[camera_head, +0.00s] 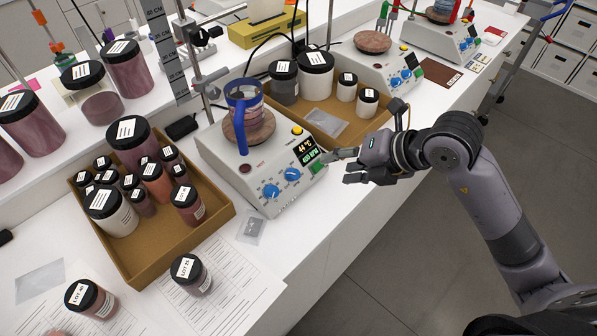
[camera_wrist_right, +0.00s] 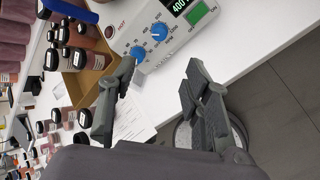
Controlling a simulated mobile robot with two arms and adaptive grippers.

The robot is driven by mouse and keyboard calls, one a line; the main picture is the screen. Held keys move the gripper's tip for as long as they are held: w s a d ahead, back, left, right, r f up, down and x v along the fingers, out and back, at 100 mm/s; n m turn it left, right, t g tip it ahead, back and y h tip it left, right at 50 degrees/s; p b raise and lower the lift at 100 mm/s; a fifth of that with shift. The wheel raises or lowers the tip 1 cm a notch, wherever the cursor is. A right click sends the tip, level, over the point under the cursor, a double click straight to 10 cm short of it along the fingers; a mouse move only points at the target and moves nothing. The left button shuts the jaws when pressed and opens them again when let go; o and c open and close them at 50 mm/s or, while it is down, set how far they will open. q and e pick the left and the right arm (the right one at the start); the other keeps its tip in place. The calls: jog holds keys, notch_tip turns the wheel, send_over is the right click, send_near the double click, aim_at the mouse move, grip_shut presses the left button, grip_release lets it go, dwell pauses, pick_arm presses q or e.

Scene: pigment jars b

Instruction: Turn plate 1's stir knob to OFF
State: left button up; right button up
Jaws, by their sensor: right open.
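The nearest hotplate stirrer (camera_head: 250,168) stands at the bench's front edge; I cannot read a plate number on it. Its front has two blue knobs, a left one (camera_head: 270,191) and a right one (camera_head: 292,174), and a lit display (camera_head: 309,151) that appears to read 44 °C and 400 RPM. In the right wrist view the right knob (camera_wrist_right: 158,30) and left knob (camera_wrist_right: 138,54) lie beyond the fingertips. My right gripper (camera_head: 342,166) is open and empty, just right of the stirrer's front corner, touching neither knob. My left gripper is out of view.
A glass beaker (camera_head: 245,97) with a blue holder sits on the stirrer's top. Left is a cardboard tray (camera_head: 222,212) of jars; another tray (camera_head: 335,143) stands behind. Further stirrers (camera_head: 384,62) stand toward the back. Free floor (camera_head: 420,255) lies right of the bench.

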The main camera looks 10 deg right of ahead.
aim_at(296, 175)
jog(key=p+x, duration=0.3)
jog(key=x, duration=1.3)
jog(key=shift+c, duration=0.4)
grip_shut()
